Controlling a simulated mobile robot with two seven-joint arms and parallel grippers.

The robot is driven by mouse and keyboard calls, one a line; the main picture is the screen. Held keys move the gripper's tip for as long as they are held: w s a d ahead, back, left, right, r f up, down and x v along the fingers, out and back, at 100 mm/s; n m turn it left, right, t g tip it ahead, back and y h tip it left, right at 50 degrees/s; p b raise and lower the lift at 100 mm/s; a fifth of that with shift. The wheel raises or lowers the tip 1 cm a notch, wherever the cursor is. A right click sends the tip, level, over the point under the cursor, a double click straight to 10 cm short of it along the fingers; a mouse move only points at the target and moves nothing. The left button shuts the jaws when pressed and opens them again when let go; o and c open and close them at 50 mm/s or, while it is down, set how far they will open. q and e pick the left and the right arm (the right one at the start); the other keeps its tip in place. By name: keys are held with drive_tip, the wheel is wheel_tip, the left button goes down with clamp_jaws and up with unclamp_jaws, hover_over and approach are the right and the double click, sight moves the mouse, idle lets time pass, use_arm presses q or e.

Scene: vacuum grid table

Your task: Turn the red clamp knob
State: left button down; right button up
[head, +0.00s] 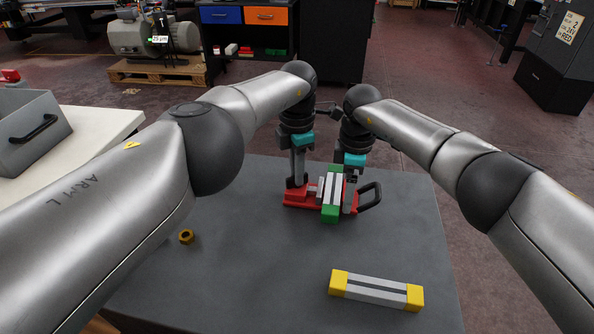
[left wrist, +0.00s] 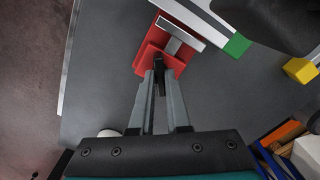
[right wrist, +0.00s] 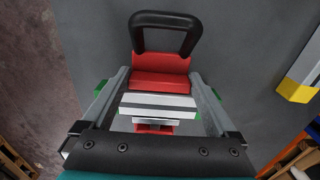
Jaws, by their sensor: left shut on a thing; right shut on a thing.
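The red clamp (head: 303,200) lies on the grey table with a black loop handle (head: 370,197) at its right end; both also show in the right wrist view, clamp (right wrist: 160,65) and handle (right wrist: 165,18). A grey bar with green ends (head: 331,213) sits across the clamp between its jaws. My left gripper (head: 297,182) is at the clamp's left end, shut on a small dark knob (left wrist: 159,76). My right gripper (head: 350,207) reaches down beside the bar. In the right wrist view its fingers (right wrist: 160,80) stand on either side of the red clamp body, shut on it.
A grey bar with yellow ends (head: 376,290) lies at the table's front right. A brass nut (head: 186,237) lies at the left. A grey box (head: 38,125) stands on a white table (head: 97,124) further left. The grey table's front middle is clear.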

idle(0.5)
use_arm(q)
drive_tip(key=c, duration=0.9)
unclamp_jaws()
drive_tip(key=shift+r, duration=0.1)
wheel_tip(320, 180, up, 12)
drive_tip(key=shift+f, duration=0.1)
